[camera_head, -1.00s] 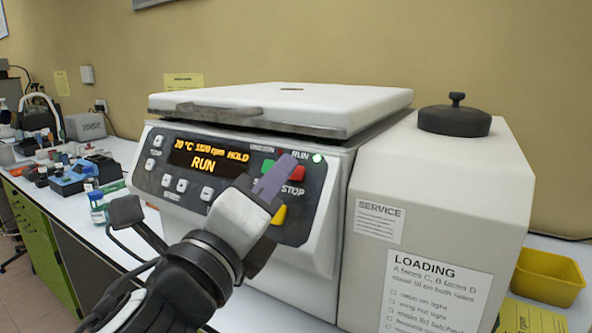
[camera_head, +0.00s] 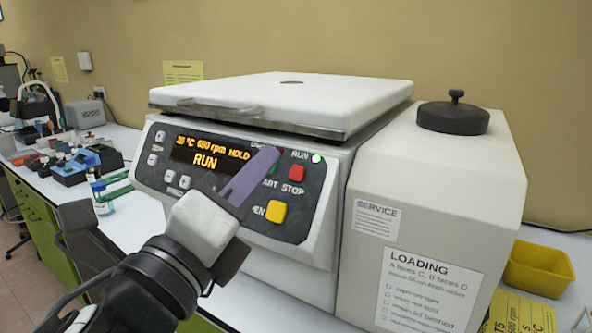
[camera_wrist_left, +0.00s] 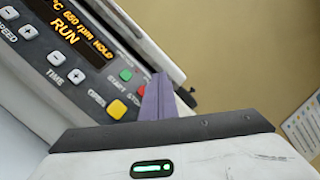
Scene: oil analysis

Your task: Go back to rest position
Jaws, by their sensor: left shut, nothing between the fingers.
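My left gripper (camera_head: 250,178) is shut and empty, its purple fingers together in front of the centrifuge panel. It covers part of the buttons in the head view. In the left wrist view the shut fingers (camera_wrist_left: 157,100) point toward the panel's right edge. The centrifuge (camera_head: 300,105) has its white lid down. Its display (camera_head: 208,155) reads RUN, HOLD and what looks like 650 rpm. The green RUN light (camera_head: 316,158) is lit. The red STOP button (camera_head: 297,172) and yellow OPEN button (camera_head: 276,211) are visible. The green START button is clear in the left wrist view (camera_wrist_left: 126,75). My right gripper is out of view.
A beige housing (camera_head: 440,190) with a black knob lid (camera_head: 453,117) stands right of the centrifuge. A yellow bin (camera_head: 540,268) is at far right. Small bottles and racks (camera_head: 85,165) stand on the bench at left. Space in front of the bench looks free.

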